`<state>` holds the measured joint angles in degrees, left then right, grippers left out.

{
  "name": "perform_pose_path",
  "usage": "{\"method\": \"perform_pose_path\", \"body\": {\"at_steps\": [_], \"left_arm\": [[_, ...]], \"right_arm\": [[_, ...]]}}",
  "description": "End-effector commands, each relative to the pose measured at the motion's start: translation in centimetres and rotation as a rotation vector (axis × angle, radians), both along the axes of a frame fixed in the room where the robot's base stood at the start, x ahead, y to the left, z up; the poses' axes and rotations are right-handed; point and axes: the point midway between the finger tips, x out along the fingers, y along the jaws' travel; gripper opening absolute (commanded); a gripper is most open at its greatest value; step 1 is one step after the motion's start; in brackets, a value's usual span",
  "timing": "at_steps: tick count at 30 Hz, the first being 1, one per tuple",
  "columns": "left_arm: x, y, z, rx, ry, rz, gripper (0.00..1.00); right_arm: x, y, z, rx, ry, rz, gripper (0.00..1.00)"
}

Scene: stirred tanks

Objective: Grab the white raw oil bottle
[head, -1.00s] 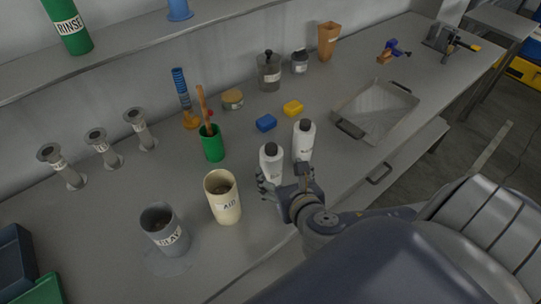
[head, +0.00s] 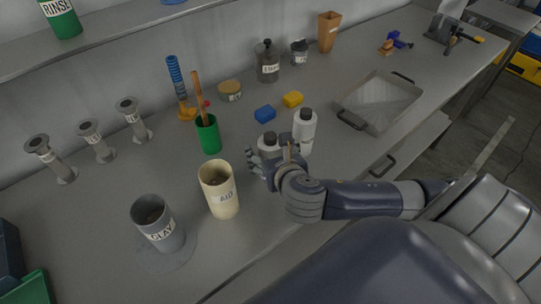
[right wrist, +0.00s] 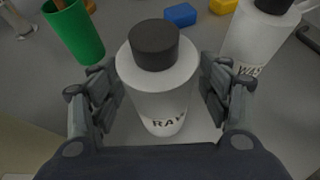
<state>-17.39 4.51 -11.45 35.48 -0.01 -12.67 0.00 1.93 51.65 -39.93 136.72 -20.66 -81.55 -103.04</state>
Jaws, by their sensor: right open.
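The white raw oil bottle (right wrist: 158,88) has a dark cap and a label reading "RAW". In the right wrist view it stands upright between the open fingers of my right gripper (right wrist: 160,108), with a gap on each side. In the head view my right gripper (head: 270,162) hides most of the bottle (head: 267,142), leaving its cap and shoulder in sight. A second white bottle (head: 304,128) with a dark cap stands just to its right; its label in the right wrist view begins "WA" (right wrist: 252,55). My left gripper is not in view.
A cream container (head: 218,190) and a grey "CLAY" container (head: 155,226) stand to the left. A green cup (head: 208,136) with tools, a blue block (head: 265,114) and a yellow block (head: 293,99) are behind. A metal tray (head: 378,103) lies to the right.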

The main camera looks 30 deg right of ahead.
Motion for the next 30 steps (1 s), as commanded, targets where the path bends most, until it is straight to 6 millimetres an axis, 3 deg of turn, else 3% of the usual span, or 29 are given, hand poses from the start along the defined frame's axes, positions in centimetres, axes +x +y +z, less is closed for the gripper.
{"method": "perform_pose_path", "body": {"at_steps": [4, 12, 23, 30], "left_arm": [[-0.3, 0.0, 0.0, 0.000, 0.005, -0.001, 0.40], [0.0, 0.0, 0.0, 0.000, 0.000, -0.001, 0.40], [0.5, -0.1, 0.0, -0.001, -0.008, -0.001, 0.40], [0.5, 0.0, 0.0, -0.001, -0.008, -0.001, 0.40]], "right_arm": [[0.0, 0.0, 0.0, 0.000, 0.000, 0.000, 0.71], [0.0, 0.0, 0.0, 0.000, 0.000, 0.000, 0.11], [0.0, 0.0, 0.4, 0.000, -0.003, 0.000, 0.11], [0.1, 0.0, 2.7, 0.001, -0.009, 0.000, 0.11]]}}
